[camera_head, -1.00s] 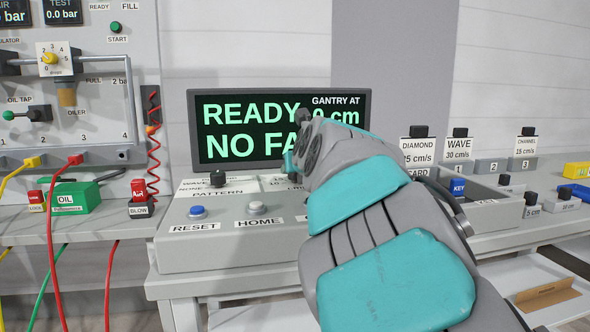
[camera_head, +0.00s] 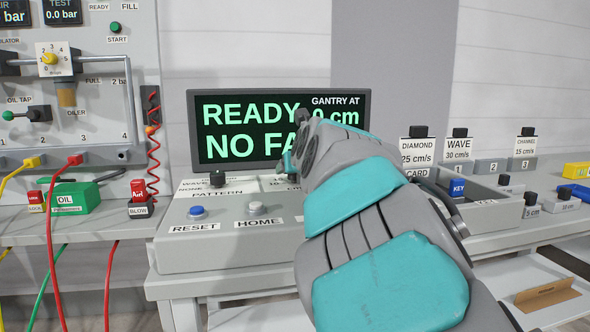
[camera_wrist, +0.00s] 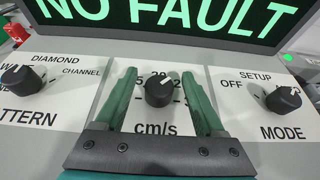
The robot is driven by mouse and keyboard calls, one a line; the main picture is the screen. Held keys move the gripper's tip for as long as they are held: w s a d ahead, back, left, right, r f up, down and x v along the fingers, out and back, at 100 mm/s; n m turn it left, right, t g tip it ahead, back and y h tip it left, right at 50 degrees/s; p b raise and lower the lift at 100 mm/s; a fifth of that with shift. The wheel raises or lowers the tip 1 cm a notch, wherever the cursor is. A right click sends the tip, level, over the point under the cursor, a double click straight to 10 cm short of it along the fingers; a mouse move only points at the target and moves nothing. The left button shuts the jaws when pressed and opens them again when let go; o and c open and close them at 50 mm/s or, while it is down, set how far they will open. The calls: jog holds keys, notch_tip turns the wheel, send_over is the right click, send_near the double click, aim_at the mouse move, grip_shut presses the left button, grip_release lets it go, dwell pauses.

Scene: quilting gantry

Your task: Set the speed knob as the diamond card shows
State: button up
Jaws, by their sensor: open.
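The speed knob (camera_wrist: 160,90) is a black knob above the "cm/s" label in the wrist view, with a light pointer mark towards the top of its dial. The dial numbers are partly hidden. My gripper (camera_wrist: 160,76) is open, with one green finger on each side of the knob; I cannot tell whether either finger touches it. In the head view my arm hides the speed knob and most of the gripper. The diamond card (camera_head: 417,156) stands upright right of the screen and reads "DIAMOND 25 cm/s".
The pattern knob (camera_wrist: 22,80) and mode knob (camera_wrist: 284,99) flank the speed knob. The screen (camera_head: 250,130) behind the panel reads "READY" and "NO FAULT". RESET (camera_head: 197,211) and HOME (camera_head: 256,208) buttons sit in front. Wave (camera_head: 459,148) and channel (camera_head: 525,148) cards stand farther right.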

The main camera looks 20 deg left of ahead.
jog(key=shift+s, duration=0.1)
jog(key=v, duration=0.7)
jog(key=shift+s+d+r+b, duration=0.15)
jog(key=shift+s+r+b, duration=0.05)
jog(key=shift+s+b, duration=0.1)
jog(key=shift+w, duration=0.1)
